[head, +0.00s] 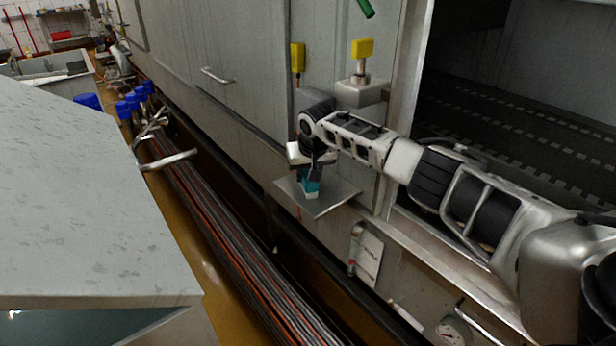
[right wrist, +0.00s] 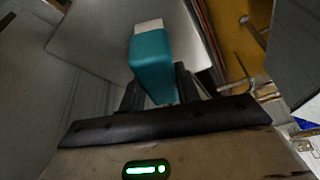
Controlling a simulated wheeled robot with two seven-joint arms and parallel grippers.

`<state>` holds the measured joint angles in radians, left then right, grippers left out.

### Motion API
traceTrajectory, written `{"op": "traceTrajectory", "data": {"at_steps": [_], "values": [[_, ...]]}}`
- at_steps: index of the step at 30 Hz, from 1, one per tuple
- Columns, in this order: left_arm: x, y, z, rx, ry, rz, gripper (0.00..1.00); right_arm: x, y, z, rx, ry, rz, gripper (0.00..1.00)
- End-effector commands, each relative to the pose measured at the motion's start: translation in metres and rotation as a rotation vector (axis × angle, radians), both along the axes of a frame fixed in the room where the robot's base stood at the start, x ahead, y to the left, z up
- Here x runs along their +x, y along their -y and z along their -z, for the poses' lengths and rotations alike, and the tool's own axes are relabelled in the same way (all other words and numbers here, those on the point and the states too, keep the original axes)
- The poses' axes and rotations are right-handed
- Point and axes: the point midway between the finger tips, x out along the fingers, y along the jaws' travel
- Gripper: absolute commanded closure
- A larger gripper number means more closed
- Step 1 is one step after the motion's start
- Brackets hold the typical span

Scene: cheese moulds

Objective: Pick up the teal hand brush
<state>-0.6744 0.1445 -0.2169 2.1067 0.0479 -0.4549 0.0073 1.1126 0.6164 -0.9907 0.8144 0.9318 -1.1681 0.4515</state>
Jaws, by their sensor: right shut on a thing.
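The teal hand brush (head: 311,186) is at a small metal shelf (head: 339,199) on the side of the grey machine. It also shows in the right wrist view (right wrist: 152,63), as a teal block with a whitish end. My right gripper (head: 314,172) is above the shelf, shut on the brush. In the right wrist view its two dark fingers (right wrist: 160,92) stand on either side of the brush. The fingers and hand hide part of the brush in the head view. I cannot tell whether the brush touches the shelf. My left gripper is not in view.
A grey table or lid (head: 80,200) fills the left side. Long pipes or cables (head: 230,262) run along the floor beside the machine. Blue-topped valves (head: 133,103) stand at the upper left. Yellow-topped fittings (head: 362,48) are on the machine above my right arm.

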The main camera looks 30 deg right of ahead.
Motion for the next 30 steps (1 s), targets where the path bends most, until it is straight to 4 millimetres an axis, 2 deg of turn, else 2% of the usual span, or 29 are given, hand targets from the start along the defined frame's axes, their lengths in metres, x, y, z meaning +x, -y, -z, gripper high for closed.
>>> {"op": "traceTrajectory", "data": {"at_steps": [5,12,17,22,30], "values": [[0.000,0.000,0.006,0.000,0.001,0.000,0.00,0.001,0.001,-0.004,-0.001,0.004,0.000,0.95],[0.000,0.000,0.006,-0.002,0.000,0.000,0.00,0.000,-0.001,-0.041,0.001,0.005,-0.001,0.95],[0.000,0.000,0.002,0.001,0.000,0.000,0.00,-0.019,-0.012,-0.064,-0.001,0.004,-0.004,0.95],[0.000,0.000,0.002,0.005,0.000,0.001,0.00,-0.042,-0.026,-0.096,-0.001,0.005,-0.004,0.95],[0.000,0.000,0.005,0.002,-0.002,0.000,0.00,-0.083,-0.050,-0.116,-0.002,0.002,-0.004,0.95]]}}
